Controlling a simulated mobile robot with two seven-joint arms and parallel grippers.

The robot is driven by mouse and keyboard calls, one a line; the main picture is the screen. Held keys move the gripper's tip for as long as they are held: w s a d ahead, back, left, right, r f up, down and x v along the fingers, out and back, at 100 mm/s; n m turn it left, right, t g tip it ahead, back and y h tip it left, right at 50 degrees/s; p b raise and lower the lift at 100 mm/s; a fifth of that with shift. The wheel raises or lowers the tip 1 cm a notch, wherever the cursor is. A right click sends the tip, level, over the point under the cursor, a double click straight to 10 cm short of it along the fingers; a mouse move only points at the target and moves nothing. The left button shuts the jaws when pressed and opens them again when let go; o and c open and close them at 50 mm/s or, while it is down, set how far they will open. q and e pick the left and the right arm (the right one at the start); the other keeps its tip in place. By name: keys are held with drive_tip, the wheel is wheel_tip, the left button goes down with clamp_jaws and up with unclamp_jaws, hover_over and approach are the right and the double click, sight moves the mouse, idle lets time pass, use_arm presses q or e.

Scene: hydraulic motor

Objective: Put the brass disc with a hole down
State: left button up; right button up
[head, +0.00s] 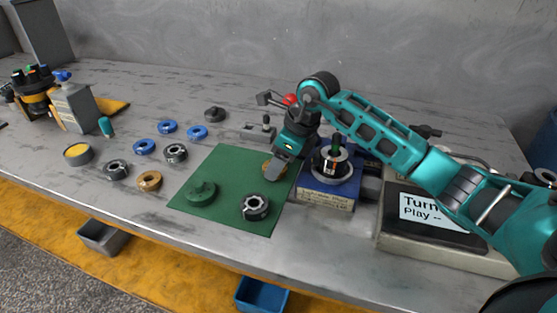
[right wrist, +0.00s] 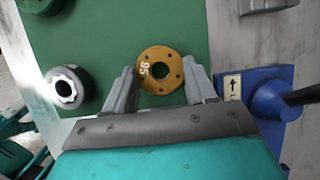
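In the head view my right gripper (head: 275,175) points down over the right part of the green mat (head: 228,171), partly hiding the disc (head: 266,168). The disc is at or just above the mat; I cannot tell whether it touches. My left gripper is not in view.
A green round part (head: 201,192) and a bearing ring (head: 255,208) lie on the mat. The blue fixture (head: 330,190) stands close to the right. Another brass ring (head: 149,181) and several blue and grey rings lie left of the mat. The mat's middle is clear.

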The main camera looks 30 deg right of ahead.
drive_tip(key=o, duration=0.4)
drive_tip(key=shift+r, duration=0.1)
drive_tip(key=shift+r, duration=0.25)
use_arm(q)
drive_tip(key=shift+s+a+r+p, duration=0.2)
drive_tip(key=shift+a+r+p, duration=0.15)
drive_tip(key=shift+p, duration=0.5)
use_arm(e)
drive_tip(key=v, duration=1.1)
drive_tip(key=shift+r, duration=0.25)
drive_tip(key=shift+s+d, duration=0.1)
